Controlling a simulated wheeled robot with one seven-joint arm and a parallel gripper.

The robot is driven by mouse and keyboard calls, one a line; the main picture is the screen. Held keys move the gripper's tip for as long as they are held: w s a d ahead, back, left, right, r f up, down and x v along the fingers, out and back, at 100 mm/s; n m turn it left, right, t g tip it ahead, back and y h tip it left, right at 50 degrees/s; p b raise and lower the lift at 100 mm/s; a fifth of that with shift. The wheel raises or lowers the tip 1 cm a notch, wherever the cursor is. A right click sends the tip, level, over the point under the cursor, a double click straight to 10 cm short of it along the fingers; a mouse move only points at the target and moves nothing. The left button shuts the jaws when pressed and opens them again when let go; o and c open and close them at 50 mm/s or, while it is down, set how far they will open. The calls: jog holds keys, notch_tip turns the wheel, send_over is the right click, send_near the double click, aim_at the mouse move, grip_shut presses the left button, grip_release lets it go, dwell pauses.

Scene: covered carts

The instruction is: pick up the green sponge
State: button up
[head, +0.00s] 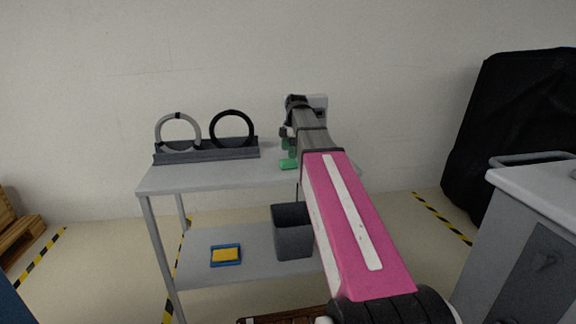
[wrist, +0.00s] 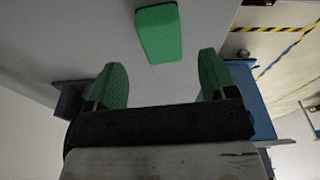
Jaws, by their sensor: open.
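The green sponge (head: 288,164) lies on the grey top of the cart (head: 210,178), near its back right part. In the wrist view the sponge (wrist: 158,34) is a green block ahead of the fingertips, roughly centred between them and apart from both. My gripper (wrist: 161,75) is open, with two green fingers and nothing between them. In the head view my gripper (head: 290,144) is just above and behind the sponge on the picture, and my arm hides the right part of the cart top.
A dark rack (head: 208,153) with a grey ring (head: 158,133) and a black ring (head: 213,132) stands left on the top. The lower shelf holds a dark bin (head: 293,238) and a blue tray (head: 226,263) with a yellow block. A grey cabinet (head: 525,250) stands right.

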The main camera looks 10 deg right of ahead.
aim_at(288, 160)
jog(key=shift+s+a+f, duration=0.1)
jog(key=shift+a+f, duration=0.05)
jog(key=shift+f, duration=1.15)
jog(key=shift+s+a+f, duration=0.1)
jog(key=shift+a+f, duration=0.05)
jog(key=shift+f, duration=1.15)
jog(key=shift+w, duration=0.1)
jog(key=c, duration=1)
